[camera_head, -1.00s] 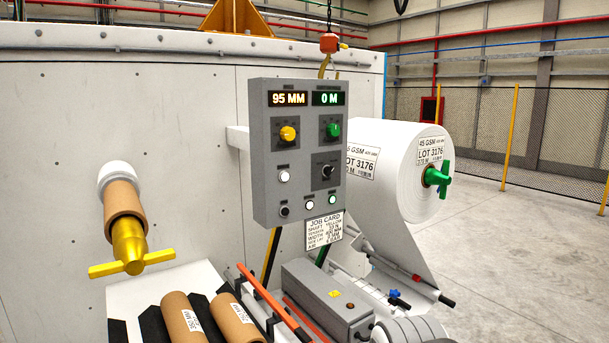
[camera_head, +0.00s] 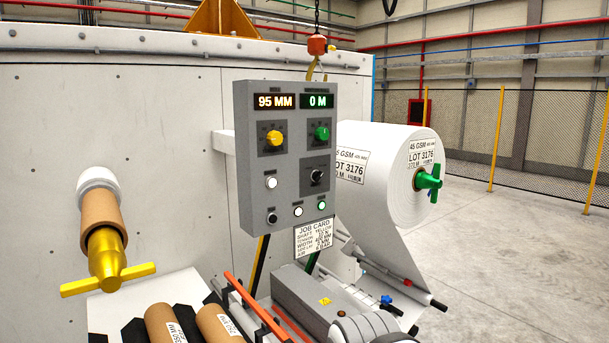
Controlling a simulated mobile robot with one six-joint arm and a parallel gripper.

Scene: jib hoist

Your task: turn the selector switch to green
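The grey control panel (camera_head: 287,160) stands in the middle of the head view. Its black selector switch (camera_head: 317,177) sits on a dark plate at the right, below the green knob (camera_head: 321,134). The marks around the switch are too small to read, so I cannot tell which colour it points to. A yellow knob (camera_head: 274,138) is to its left. The displays above read 95 MM (camera_head: 275,101) and 0 M (camera_head: 317,101).
A yellow-handled shaft (camera_head: 107,262) sticks out at the left. A white paper roll (camera_head: 385,165) with a green handle (camera_head: 428,182) is at the right. Cardboard cores (camera_head: 165,322) and a grey box (camera_head: 318,300) lie below the panel. Open floor (camera_head: 520,240) is at the right.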

